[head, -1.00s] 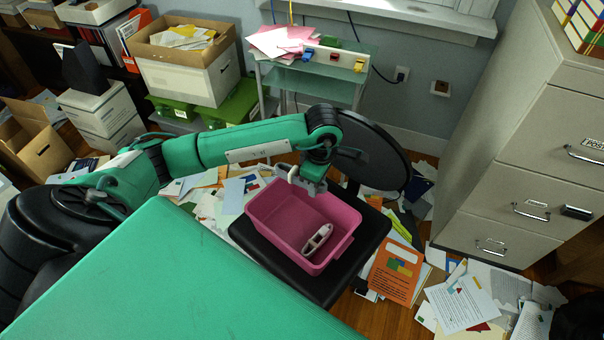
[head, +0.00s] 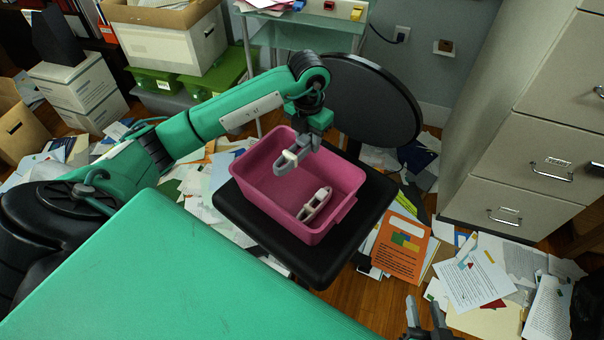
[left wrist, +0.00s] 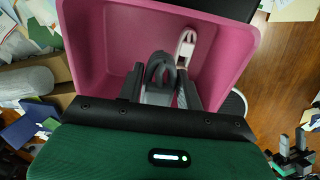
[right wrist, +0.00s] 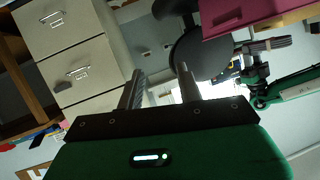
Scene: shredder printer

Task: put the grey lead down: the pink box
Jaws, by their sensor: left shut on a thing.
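The pink box (head: 262,197) sits on the black seat of a chair, and it also shows in the left wrist view (left wrist: 95,35). A white lead (head: 315,205) lies inside it, near the right side. My left gripper (head: 293,156) is over the box opening, pointing down, shut on the grey lead (left wrist: 160,70). The grey lead is a looped bundle between the fingers. Whether it touches the box floor I cannot tell. My right gripper (head: 427,322) is open and empty at the lower edge of the head view; its fingers are apart in the right wrist view (right wrist: 158,88).
The chair's black backrest (head: 365,95) stands behind the box. A grey filing cabinet (head: 520,170) is on the right. Papers (head: 475,280) and an orange folder (head: 400,250) cover the floor. A green surface (head: 170,275) fills the lower left.

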